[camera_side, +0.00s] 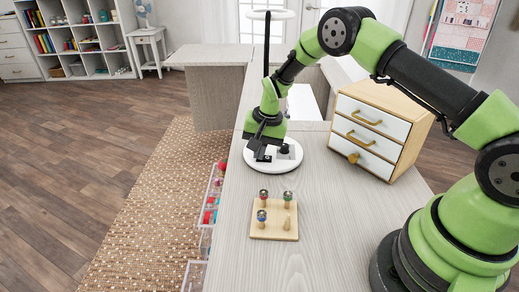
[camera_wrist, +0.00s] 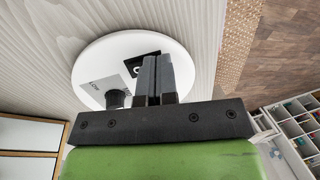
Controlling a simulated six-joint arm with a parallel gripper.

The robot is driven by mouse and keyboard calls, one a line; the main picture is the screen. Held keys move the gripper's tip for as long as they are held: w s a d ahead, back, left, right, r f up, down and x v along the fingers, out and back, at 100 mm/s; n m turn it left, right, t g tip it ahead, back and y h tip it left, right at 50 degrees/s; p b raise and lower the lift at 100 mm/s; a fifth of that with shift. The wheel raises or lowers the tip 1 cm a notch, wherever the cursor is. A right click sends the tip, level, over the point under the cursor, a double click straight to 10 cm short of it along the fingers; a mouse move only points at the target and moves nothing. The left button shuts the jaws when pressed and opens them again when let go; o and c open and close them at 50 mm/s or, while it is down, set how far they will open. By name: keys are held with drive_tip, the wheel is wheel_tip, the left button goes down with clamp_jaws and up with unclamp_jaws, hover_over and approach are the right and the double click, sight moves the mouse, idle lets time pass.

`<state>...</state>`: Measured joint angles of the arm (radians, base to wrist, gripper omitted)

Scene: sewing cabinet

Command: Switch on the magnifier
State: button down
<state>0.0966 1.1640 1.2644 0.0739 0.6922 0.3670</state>
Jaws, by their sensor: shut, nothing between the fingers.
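The magnifier has a round white base (camera_side: 291,163) on the cabinet top, a thin black post and a white ring (camera_side: 270,14) at the top. In the wrist view its base (camera_wrist: 95,60) carries a round black knob (camera_wrist: 117,98), a grey label (camera_wrist: 103,85) and a small black plate (camera_wrist: 142,66), likely a switch. My gripper (camera_side: 261,155) is over the base, low and pointing down. In the wrist view its fingers (camera_wrist: 156,62) are closed together and empty, right of the knob. They partly cover the black plate. I cannot tell whether they touch it.
A wooden board (camera_side: 271,232) with pegs and several spools stands nearer the camera. A small drawer chest (camera_side: 372,128) is at the right. Clear drawers (camera_side: 208,212) with colourful contents stick out at the left edge. The tabletop between board and chest is free.

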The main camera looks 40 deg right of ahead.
drive_tip(key=shift+f, duration=0.2)
idle(0.3)
drive_tip(key=shift+r, duration=0.1)
drive_tip(key=shift+s+d+r, duration=0.2)
drive_tip(key=shift+s+d, duration=0.25)
drive_tip(key=shift+s, duration=0.05)
drive_tip(key=shift+r, duration=0.1)
wheel_tip(320, 180, up, 14)
drive_tip(key=w+a, duration=0.1)
drive_tip(key=w, duration=0.1)
drive_tip(key=shift+a+f, duration=0.2)
drive_tip(key=shift+a, duration=0.2)
drive_tip(key=shift+r, duration=0.1)
